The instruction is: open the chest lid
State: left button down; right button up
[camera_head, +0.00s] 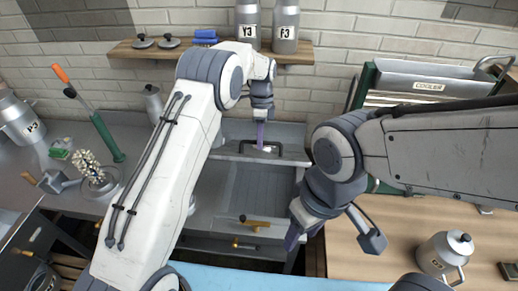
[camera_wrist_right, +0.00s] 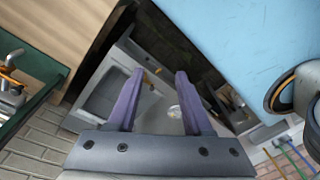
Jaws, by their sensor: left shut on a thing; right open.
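The grey chest (camera_head: 265,228) stands in the middle of the head view. A dark bar handle (camera_head: 277,152) sits on a grey panel at its far side, which looks like the lid (camera_head: 225,148). In front of it a recessed grey area shows; how far the lid is raised I cannot tell. My left gripper (camera_head: 261,136) is shut on the handle, its purple fingers pointing down. My right gripper (camera_head: 295,236) hangs at the chest's right front. It is open and empty in the right wrist view (camera_wrist_right: 155,90), with the grey chest (camera_wrist_right: 150,110) beyond its fingers.
A green box labelled COOLER (camera_head: 430,86) stands at the back right. A wooden counter (camera_head: 400,245) with a metal can (camera_head: 444,256) is at right. A shelf (camera_head: 140,52) with canisters hangs behind. The left counter (camera_head: 75,190) holds several tools.

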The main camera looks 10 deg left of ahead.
jog(key=shift+r, duration=0.1)
dwell(0.4)
jog(key=shift+w, duration=0.1)
jog(key=c, duration=0.7)
jog(key=w+n, duration=0.2)
jog(key=w+d+f+n+t+h, duration=0.1)
jog(key=w+n, duration=0.1)
jog(key=w+d+f+n+t+h, duration=0.1)
jog(key=w+n, duration=0.1)
jog(key=w, duration=0.1)
jog(key=shift+d, duration=0.1)
grip_shut()
jog(key=w+a+f+n+t, duration=0.2)
jog(key=w+a+f+n, duration=0.3)
jog(key=n, duration=0.6)
jog(key=w+a+f+n+t, duration=0.2)
jog(key=w+a+n, duration=0.2)
jog(key=w+n, duration=0.5)
jog(key=w+f+n+y, duration=0.1)
jog(key=w+f+n, duration=0.25)
jog(key=f, duration=0.55)
jog(key=shift+m, duration=0.45)
jog(key=shift+w+r, duration=1.35)
jog(key=shift+r, duration=0.3)
